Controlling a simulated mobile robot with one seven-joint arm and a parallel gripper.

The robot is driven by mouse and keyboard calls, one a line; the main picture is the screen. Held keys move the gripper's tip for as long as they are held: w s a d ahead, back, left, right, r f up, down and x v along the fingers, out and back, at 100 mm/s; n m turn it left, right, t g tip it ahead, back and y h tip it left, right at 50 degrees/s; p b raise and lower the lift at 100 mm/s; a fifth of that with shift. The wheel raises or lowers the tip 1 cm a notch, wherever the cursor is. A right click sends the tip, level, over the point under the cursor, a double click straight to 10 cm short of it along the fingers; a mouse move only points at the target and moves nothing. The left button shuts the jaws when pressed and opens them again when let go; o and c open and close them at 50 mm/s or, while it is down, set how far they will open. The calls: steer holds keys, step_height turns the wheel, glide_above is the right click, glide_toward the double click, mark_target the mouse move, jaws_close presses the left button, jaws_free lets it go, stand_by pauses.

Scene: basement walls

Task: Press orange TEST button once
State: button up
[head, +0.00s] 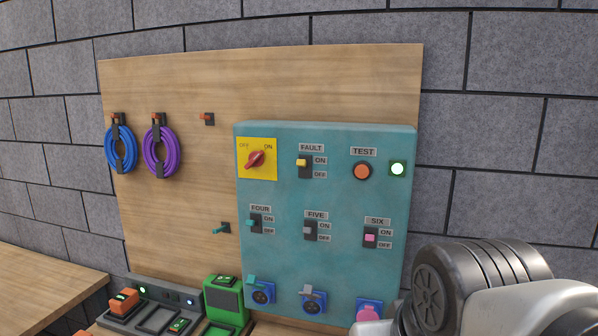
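The orange TEST button (362,171) is a round knob in a dark ring on the upper right of the teal control panel (275,205). The TEST label (363,152) is just above it. Nothing covers the button. My arm shows at the lower right, below and to the right of the button, and hides the panel's lower right corner. My gripper's fingers do not show, so their state is hidden.
A red rotary switch (256,159) and the FAULT switch (303,165) are left of the button. Switches FOUR, FIVE and SIX (370,238) are below, above several sockets. Blue (121,150) and purple cable coils (161,152) hang left. A charger tray (150,312) stands at the bottom.

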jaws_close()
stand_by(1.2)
